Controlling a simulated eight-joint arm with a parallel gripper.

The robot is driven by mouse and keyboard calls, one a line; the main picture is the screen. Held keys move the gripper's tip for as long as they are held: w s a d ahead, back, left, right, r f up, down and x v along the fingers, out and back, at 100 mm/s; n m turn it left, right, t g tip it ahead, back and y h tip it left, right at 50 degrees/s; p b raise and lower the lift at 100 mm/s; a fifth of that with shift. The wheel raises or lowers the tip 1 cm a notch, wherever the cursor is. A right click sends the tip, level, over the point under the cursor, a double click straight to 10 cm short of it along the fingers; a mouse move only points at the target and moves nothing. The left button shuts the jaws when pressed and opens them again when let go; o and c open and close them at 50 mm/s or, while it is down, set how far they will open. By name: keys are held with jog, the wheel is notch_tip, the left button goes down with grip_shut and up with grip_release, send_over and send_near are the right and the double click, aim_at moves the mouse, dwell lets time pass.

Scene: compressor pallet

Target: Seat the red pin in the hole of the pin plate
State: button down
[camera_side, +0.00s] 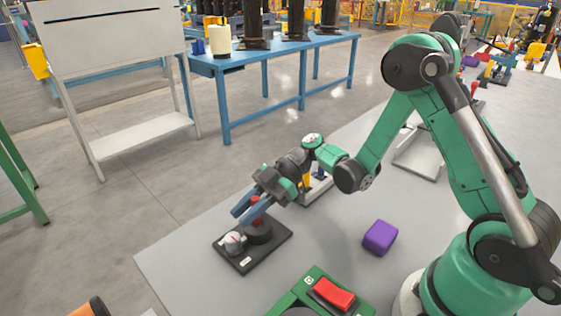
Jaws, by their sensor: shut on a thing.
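My gripper (249,208) is shut on the red pin (256,212), which shows between the blue fingers. The pin is over the round dark boss of the pin plate (246,263), a dark base on the grey table. The pin's lower end meets or sits just above the boss. I cannot tell whether it is in the hole, since the fingers and the pin hide the opening. A white round part (233,242) stands on the left of the plate, beside the boss.
A purple block (380,237) lies on the table right of the plate. A green fixture with a red rocker switch (334,294) is at the front. A small stand with a yellow part (307,181) is behind my gripper.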

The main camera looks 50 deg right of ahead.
jog(key=c, duration=0.7)
grip_release()
jog(key=shift+f, duration=0.15)
jog(key=shift+r, duration=0.2)
jog(key=v, duration=1.2)
jog(key=shift+s+a+r+m+t+h, duration=0.55)
jog(key=shift+s+m+t+h, duration=0.4)
jog(key=shift+m+h, duration=1.6)
jog(key=shift+s+a+r+m+t+h, duration=0.4)
jog(key=shift+s+r+m+t+h, duration=0.4)
jog(key=shift+m+h, duration=1.75)
jog(key=shift+s+a+r+m+t+h, duration=0.5)
jog(key=shift+s+m+t+h, duration=0.9)
jog(key=shift+m, duration=1.9)
